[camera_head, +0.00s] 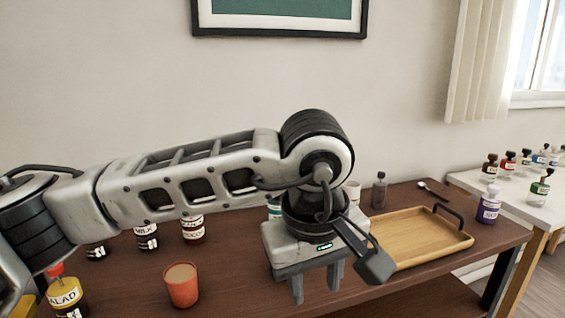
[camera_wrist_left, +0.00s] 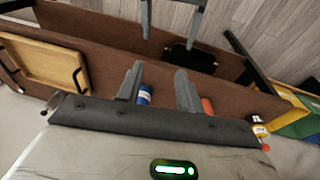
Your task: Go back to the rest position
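My left gripper (camera_head: 316,282) hangs over the dark brown table, pointing down, to the left of the wooden tray. Its two grey fingers are apart with nothing between them. They also show apart in the left wrist view (camera_wrist_left: 159,88). My left arm reaches in from the left across the head view and hides part of the table behind it. At the top of the left wrist view are two separated grey fingers (camera_wrist_left: 171,18), which look like my right gripper, empty. The right arm does not show in the head view.
An orange cup (camera_head: 181,286) stands left of the left gripper. The wooden tray (camera_head: 420,236), a grey bottle (camera_head: 379,191) and a purple bottle (camera_head: 489,204) are on the right. A white side table (camera_head: 520,206) holds several bottles.

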